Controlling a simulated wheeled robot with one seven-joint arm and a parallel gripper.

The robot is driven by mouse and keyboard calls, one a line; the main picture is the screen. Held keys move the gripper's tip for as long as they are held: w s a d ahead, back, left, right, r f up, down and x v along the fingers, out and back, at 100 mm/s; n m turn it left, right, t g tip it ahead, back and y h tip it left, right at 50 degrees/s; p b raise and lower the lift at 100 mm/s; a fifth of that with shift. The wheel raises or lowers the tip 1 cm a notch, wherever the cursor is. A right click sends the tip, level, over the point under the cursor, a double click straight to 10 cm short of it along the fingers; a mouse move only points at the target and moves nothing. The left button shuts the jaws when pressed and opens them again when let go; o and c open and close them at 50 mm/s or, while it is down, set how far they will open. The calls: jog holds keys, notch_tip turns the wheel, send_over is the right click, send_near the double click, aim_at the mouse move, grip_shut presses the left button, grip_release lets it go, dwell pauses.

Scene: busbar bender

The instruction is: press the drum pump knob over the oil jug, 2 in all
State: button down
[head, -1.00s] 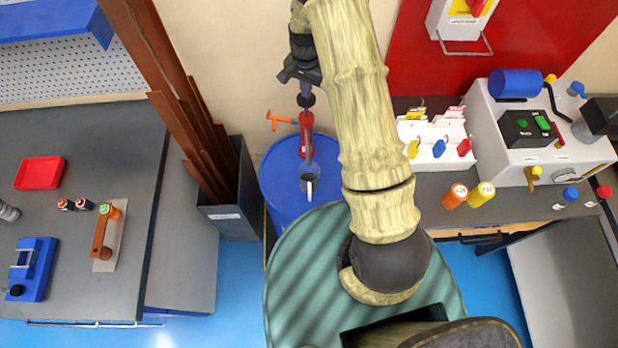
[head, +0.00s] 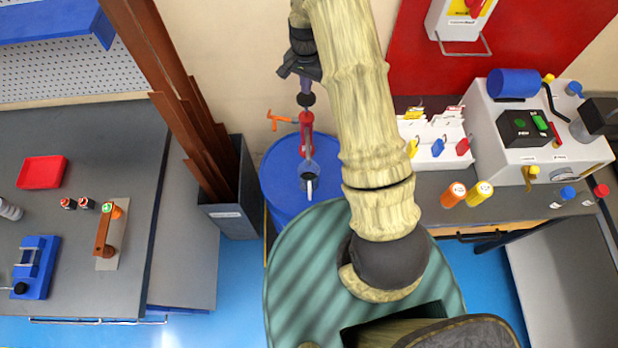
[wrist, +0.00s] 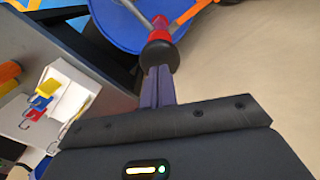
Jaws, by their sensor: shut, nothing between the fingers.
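The drum pump has a red body (head: 306,138) and stands on the blue drum (head: 273,185). Its black knob (head: 306,100) is at the top of the pump. A grey spout-like part (head: 309,183) with a pale end shows at the drum's front; I cannot clearly make out the oil jug. My gripper (head: 305,90) is shut and empty, with its fingers pointing down just over the knob. In the wrist view the closed fingers (wrist: 160,80) end at the black knob (wrist: 160,57); I cannot tell whether they touch it.
An orange handle (head: 279,120) sticks out left of the pump. A bin of brown bars (head: 232,190) stands left of the drum. On the right are a bench with a white hook rack (head: 433,130) and a grey-white machine (head: 515,150). The left bench (head: 70,140) holds a red tray (head: 41,172).

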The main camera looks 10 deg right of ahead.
notch_tip(320, 180, up, 6)
jog(key=p, duration=0.4)
dwell(0.7)
jog(key=s+r+n+t+b, duration=0.1)
jog(key=s+r+n+b, duration=0.2)
jog(key=s, duration=0.8)
jog(key=s+r+n+t+b, duration=0.1)
jog(key=s+r+n+b, duration=0.2)
jog(key=s, duration=0.9)
jog(key=shift+s+r+n+t+b, duration=0.15)
jog(key=shift+r+n+t+b, duration=0.15)
jog(key=shift+r+n, duration=0.6)
jog(key=shift+f, duration=0.2)
dwell(0.7)
